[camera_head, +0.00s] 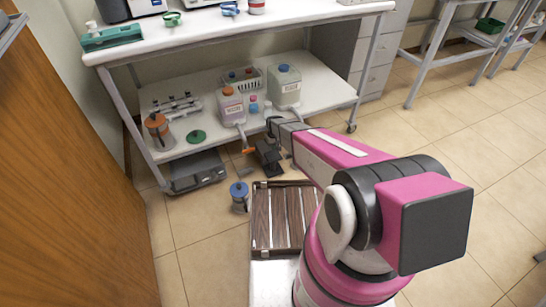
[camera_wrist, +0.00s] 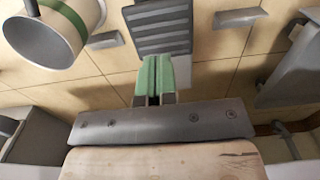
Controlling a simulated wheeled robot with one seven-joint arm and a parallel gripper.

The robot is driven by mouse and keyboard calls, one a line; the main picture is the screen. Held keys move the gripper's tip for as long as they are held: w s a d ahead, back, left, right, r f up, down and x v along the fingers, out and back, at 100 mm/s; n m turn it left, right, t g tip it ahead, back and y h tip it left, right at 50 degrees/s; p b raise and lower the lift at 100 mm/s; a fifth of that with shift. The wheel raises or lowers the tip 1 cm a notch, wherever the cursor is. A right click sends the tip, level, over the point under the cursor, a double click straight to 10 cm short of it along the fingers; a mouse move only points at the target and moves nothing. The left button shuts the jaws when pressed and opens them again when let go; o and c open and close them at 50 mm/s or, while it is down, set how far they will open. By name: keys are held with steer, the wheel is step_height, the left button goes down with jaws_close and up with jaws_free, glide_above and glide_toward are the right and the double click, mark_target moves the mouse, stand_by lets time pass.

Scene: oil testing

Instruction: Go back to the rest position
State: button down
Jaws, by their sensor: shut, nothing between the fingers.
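My gripper (camera_head: 262,162) is in front of the lower shelf of the workbench, above the floor and just beyond the wooden slatted crate (camera_head: 254,226). In the wrist view my gripper (camera_wrist: 153,78) has its green-padded fingers together, with nothing between them. My pink and grey arm reaches from the lower right of the head view toward the shelf. The exact fingertips are small and hard to make out in the head view.
The white lower shelf (camera_head: 215,147) holds jugs, bottles and an orange-topped can (camera_head: 158,132). A blue-topped can (camera_head: 239,196) stands left of the crate. A wooden panel (camera_head: 60,180) fills the left side. Tiled floor is open at right.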

steer(key=shift+r, duration=0.55)
steer(key=s+d+r+m, duration=0.1)
steer(key=s+d+r, duration=0.3)
steer(key=s+r, duration=0.4)
steer(key=s+d+r+m, duration=0.2)
steer(key=s+d+r, duration=0.3)
steer(key=r, duration=0.9)
steer(key=s+d+r+m, duration=0.1)
steer(key=s+d+r, duration=0.4)
steer(key=s+r, duration=0.6)
steer(key=shift+d+m, duration=0.25)
steer(key=shift+m, duration=0.05)
